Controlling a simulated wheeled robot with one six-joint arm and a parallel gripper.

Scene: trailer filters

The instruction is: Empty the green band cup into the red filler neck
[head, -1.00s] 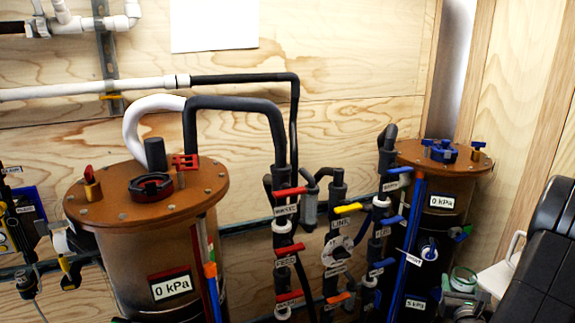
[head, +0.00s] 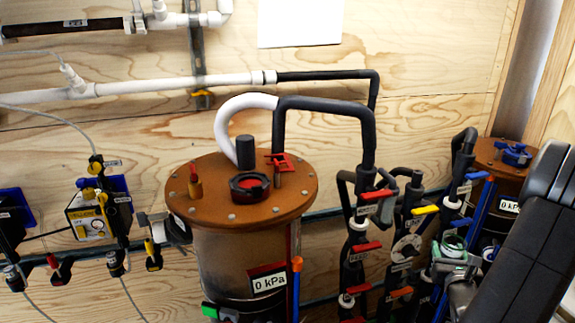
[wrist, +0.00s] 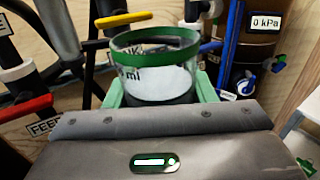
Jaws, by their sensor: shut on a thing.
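The green band cup (wrist: 152,75) is clear, with a green band at its rim and a label ending in "ml". My gripper (wrist: 157,97) is shut on it, with pale green fingers on either side. The cup looks about upright; its contents cannot be made out. In the head view the cup (head: 453,242) is at the right, in front of the valve pipes, in my gripper (head: 455,262). The red filler neck (head: 250,186) is a dark ring with a red inside on the brown lid of the large left filter, well left of the cup.
The left filter's lid (head: 205,205) also carries a black-and-white hose, a red clamp and a small red-topped valve. Pipes with red, yellow and blue handles (head: 370,210) stand between this filter and the cup. A second filter (head: 500,155) with a blue cap is behind at right.

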